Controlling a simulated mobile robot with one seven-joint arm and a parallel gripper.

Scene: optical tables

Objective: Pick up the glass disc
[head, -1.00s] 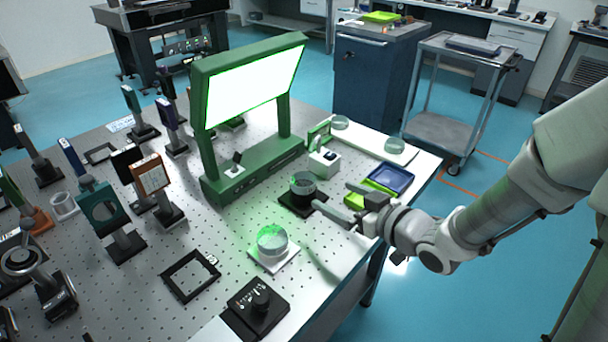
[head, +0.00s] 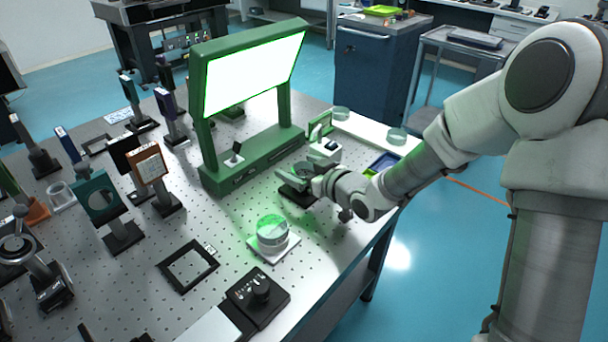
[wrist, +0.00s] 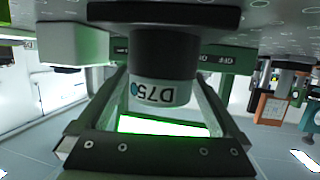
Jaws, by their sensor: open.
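A clear, thick glass disc (head: 272,231) with a green tint sits on a white square pad (head: 262,250) near the table's front edge. Two more clear round glass pieces, one farther back (head: 341,113) and one at right (head: 396,136), stand on a white strip. My gripper (head: 292,180) is open at a dark round holder (head: 304,168) on a black base, behind and right of the disc on the pad. In the wrist view, which is upside down, the dark cylinder (wrist: 165,55) with a pale band marked D75 shows between my fingers. Whether glass sits in it is hidden.
The green lit frame (head: 207,150) stands behind the holder. A black control box with a knob (head: 257,297) and a black square frame (head: 188,267) lie nearby. A blue tray (head: 383,161) is partly hidden behind my arm. Several mounted optics stand at left.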

